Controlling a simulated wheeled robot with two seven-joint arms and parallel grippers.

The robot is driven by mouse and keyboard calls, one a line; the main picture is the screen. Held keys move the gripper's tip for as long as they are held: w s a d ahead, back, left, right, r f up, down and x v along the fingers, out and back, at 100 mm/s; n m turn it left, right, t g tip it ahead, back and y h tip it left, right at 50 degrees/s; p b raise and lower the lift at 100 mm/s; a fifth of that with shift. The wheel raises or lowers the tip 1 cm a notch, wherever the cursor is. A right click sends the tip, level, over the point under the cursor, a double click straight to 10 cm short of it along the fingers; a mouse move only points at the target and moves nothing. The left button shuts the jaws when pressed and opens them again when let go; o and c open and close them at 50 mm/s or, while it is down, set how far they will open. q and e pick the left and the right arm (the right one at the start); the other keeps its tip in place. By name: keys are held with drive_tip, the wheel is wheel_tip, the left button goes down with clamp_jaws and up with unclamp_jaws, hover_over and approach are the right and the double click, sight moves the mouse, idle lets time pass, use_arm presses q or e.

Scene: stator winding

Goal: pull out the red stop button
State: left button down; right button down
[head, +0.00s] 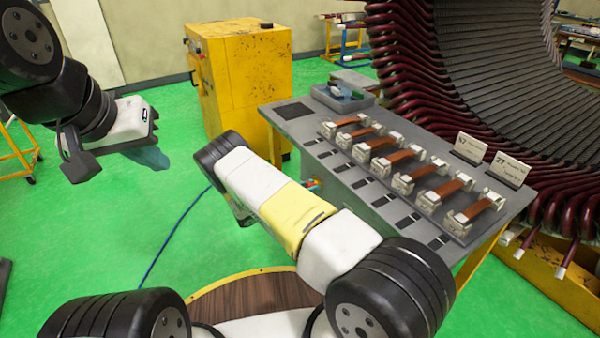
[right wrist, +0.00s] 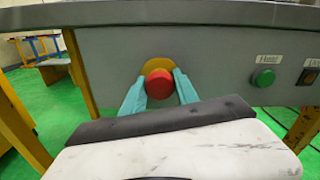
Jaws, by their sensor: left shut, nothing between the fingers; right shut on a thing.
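The red stop button (right wrist: 160,85) stands out from the grey side panel of the workbench in the right wrist view, on a yellow round plate (right wrist: 153,65). The teal fingers of my right gripper (right wrist: 162,77) are shut on it, one on each side. In the head view only a small bit of my right gripper (head: 313,183) shows at the bench's side; my right arm hides most of it. My left gripper (head: 152,158) is at the left in the head view, shut and empty, above the green floor and far from the button.
A green button (right wrist: 263,77) and a dark switch (right wrist: 307,77) sit right of the red button. The bench top (head: 500,218) carries a row of copper-coloured pieces in holders. A yellow cabinet (head: 245,85) stands behind, and the big stator (head: 480,100) is beyond the bench.

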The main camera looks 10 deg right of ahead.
idle(0.3)
drive_tip(key=shift+s+a, duration=0.15)
drive_tip(key=shift+a, duration=0.35)
drive_tip(key=c, duration=0.9)
unclamp_jaws()
drive_tip(key=v, duration=0.7)
drive_tip(key=shift+s+a, duration=0.15)
drive_tip(key=shift+a, duration=0.2)
